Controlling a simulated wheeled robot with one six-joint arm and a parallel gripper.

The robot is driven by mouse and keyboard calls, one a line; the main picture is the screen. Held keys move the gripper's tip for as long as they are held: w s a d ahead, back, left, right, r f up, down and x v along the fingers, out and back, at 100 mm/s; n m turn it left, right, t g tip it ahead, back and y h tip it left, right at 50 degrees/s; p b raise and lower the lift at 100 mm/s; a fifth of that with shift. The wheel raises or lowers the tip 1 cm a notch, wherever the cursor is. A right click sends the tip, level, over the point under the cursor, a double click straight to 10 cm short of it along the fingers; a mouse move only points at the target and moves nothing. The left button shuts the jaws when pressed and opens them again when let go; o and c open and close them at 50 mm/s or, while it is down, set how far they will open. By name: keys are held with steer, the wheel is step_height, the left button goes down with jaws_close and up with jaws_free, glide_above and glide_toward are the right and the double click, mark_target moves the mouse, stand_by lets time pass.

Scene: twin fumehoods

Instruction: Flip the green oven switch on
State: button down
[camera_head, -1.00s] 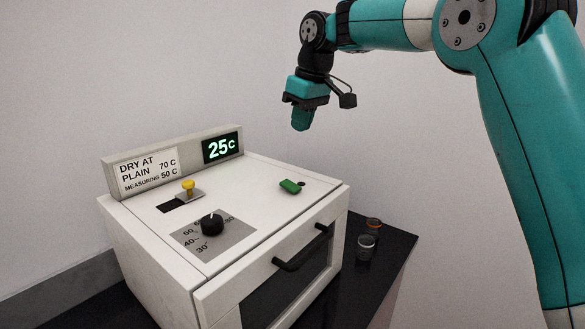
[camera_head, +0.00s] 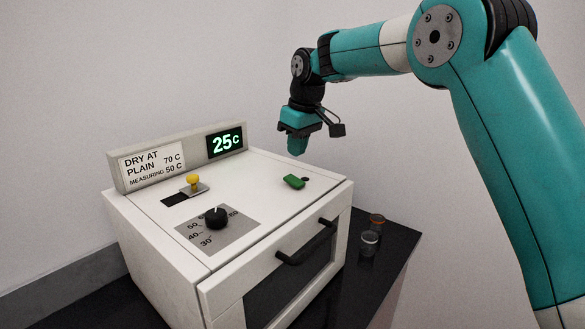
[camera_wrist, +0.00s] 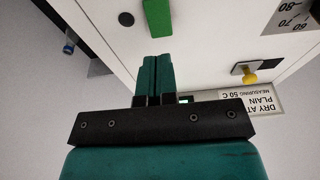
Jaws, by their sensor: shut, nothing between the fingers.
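The green switch (camera_head: 293,182) lies on the right part of the white oven's top (camera_head: 262,199), beside a small dark round spot. In the wrist view the green switch (camera_wrist: 157,19) is at the top, just beyond my fingertips. My gripper (camera_head: 297,148) is shut and empty. It is above the back right of the oven top, apart from the switch, fingers pointing down. In the wrist view its teal fingers (camera_wrist: 155,62) are together. The oven display (camera_head: 226,143) reads 25C.
A yellow-knobbed slider (camera_head: 194,183) and a black dial (camera_head: 215,217) are on the oven top's left. The oven's door handle (camera_head: 307,243) juts out in front. Two small containers (camera_head: 371,240) stand on the black table (camera_head: 398,250) at the right.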

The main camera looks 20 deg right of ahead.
mark_target(291, 177)
steer(key=shift+p+x, duration=1.05)
steer(key=shift+x, duration=2.1)
